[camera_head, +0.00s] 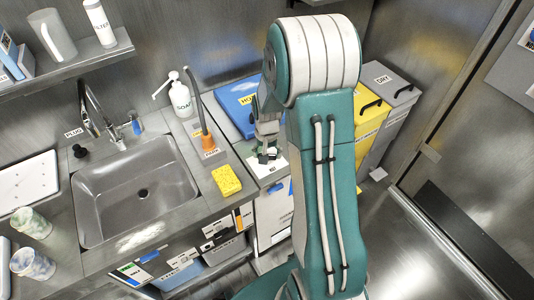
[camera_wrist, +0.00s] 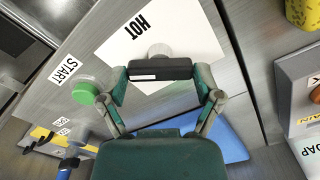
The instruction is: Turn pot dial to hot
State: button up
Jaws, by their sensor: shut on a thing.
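My gripper (camera_wrist: 160,72) is shut on the pot dial (camera_wrist: 160,70), which shows as a dark bar with a white mark towards its left end. A pale round knob part (camera_wrist: 160,52) shows just behind the bar. The bar lies level in the wrist view, over a white card (camera_wrist: 188,38) with a HOT label (camera_wrist: 138,28), upside down, up and left of the dial. In the head view my gripper (camera_head: 267,157) reaches down onto the panel in front of the blue lid (camera_head: 238,101), and the dial is too small to make out.
A green button (camera_wrist: 85,93) marked START is left of the dial. In the head view a sink (camera_head: 143,193), yellow sponge (camera_head: 227,180) and soap bottle (camera_head: 180,98) are to the left. Yellow (camera_head: 372,107) and grey bins stand right, behind my arm.

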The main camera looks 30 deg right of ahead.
jog(key=m, duration=0.5)
jog(key=shift+m, duration=0.3)
jog(key=m, duration=0.5)
jog(key=shift+w+m, duration=0.1)
jog(key=shift+m, duration=0.3)
jog(key=o, duration=0.9)
notch_tip(320, 180, up, 12)
jog(key=shift+f, duration=0.1)
dwell(0.4)
